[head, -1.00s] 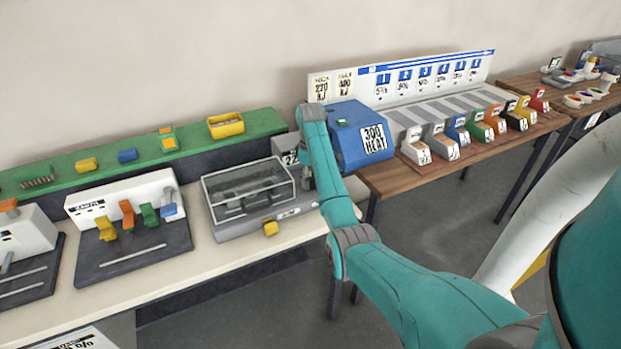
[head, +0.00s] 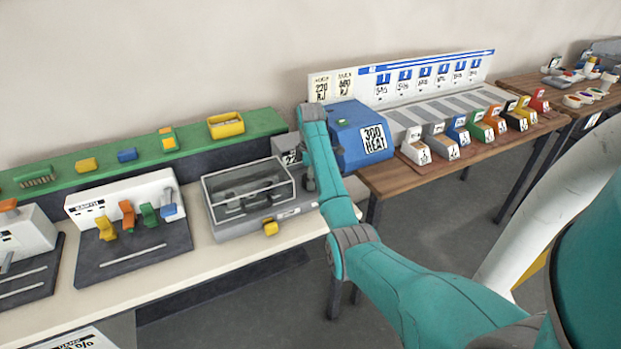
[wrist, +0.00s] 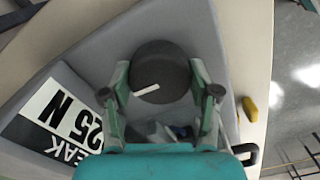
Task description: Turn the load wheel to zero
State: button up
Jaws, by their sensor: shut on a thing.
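The load wheel (wrist: 160,66) is a dark round knob with a short white mark on it, seen in the wrist view on a grey housing. My gripper (wrist: 163,94) has one finger on each side of the wheel and is shut on it. The white mark lies toward the gripper side of the wheel, slightly tilted. A white label (wrist: 52,118) beside the wheel reads "PEAK" and a value ending in "25 N", partly cut off. In the head view, the grey tester (head: 241,223) has a clear cover, and my arm hides the wheel.
A yellow part (head: 271,227) sits at the tester's front edge. A blue heat unit (head: 346,132) marked "300 HEAT" stands close to the right of my arm. A fixture with coloured levers (head: 160,260) stands left on the bench. A green shelf (head: 55,182) runs behind.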

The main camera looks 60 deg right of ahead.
jog(key=o, duration=1.2)
jog(key=shift+c, duration=0.2)
jog(key=shift+m, duration=0.3)
